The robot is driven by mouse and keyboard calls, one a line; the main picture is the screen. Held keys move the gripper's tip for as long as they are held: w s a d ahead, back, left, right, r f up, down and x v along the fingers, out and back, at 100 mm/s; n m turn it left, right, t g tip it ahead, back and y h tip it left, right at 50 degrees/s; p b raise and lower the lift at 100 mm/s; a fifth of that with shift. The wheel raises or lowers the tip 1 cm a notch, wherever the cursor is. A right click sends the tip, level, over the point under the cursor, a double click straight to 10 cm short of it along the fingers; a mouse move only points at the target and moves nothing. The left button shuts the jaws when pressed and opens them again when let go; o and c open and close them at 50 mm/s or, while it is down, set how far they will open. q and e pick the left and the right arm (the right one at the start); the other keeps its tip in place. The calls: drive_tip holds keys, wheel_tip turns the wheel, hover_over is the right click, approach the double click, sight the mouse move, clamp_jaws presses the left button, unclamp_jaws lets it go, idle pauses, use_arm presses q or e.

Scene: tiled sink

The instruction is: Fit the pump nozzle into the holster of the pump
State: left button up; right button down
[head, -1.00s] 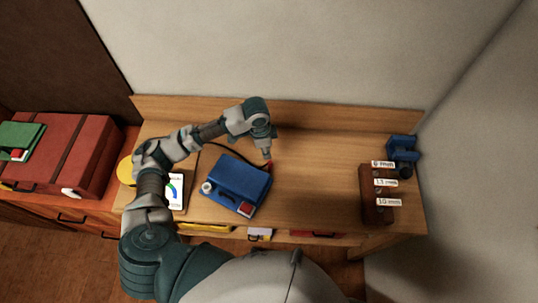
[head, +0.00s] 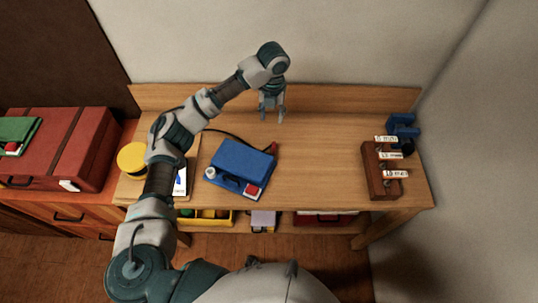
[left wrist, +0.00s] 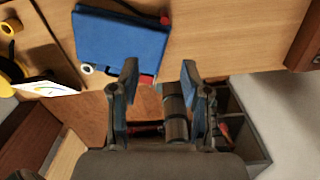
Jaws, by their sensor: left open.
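The pump is a blue box (head: 240,168) on the wooden workbench, with a white ring (head: 210,171) at its left end and a red patch at its front right corner. The red nozzle (head: 273,148) is at the pump's far right corner, where the black hose ends. My left gripper (head: 273,117) is open and empty, beyond the nozzle and apart from it. In the left wrist view the pump (left wrist: 120,40) and red nozzle (left wrist: 165,20) lie beyond the open fingers (left wrist: 158,78). I cannot tell which part is the holster. My right gripper is not in view.
A brown block with size labels (head: 380,172) and a blue vise (head: 404,130) stand at the right. A yellow roll (head: 132,158) and a white card are at the left, partly behind my arm. The bench between pump and block is clear.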

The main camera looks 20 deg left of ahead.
use_arm(q)
hover_over(273, 142)
wheel_tip(273, 142, down, 11)
drive_tip(key=shift+s+d+f, duration=0.1)
drive_tip(key=shift+s+f, duration=0.25)
drive_tip(key=shift+f, duration=0.25)
drive_tip(key=f, duration=0.4)
drive_tip(key=shift+w+f+p, duration=0.3)
drive_tip(key=shift+d+f, duration=0.15)
drive_tip(key=shift+d, duration=0.1)
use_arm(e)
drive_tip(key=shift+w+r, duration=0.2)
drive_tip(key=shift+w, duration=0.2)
use_arm(q)
drive_tip(key=shift+c, duration=1.1)
clamp_jaws()
drive_tip(key=shift+a, duration=0.25)
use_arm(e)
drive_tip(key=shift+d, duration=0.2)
